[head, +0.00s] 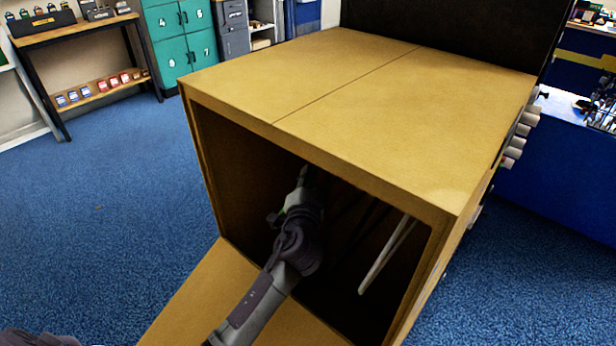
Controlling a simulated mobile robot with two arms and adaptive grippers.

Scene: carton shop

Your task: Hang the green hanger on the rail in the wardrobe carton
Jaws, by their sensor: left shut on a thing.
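The wardrobe carton (400,110) is a large brown box with its front open and a flap folded down toward me. My left arm reaches in through the opening, and my left gripper (301,180) is inside near the top edge, shut. Only a small green patch (284,211) shows beside it; most of the green hanger is hidden by the gripper and shadow. The rail is hidden under the carton's top. A pale hanger (388,256) hangs at the right inside, with dark thin shapes beside it. My right gripper is not in view.
The lowered flap (205,297) lies below the opening. The side walls and top edge frame the arm closely. A shelf table (75,38) and teal lockers (180,42) stand at the back left; a blue counter (560,165) is at the right. Blue carpet is clear at left.

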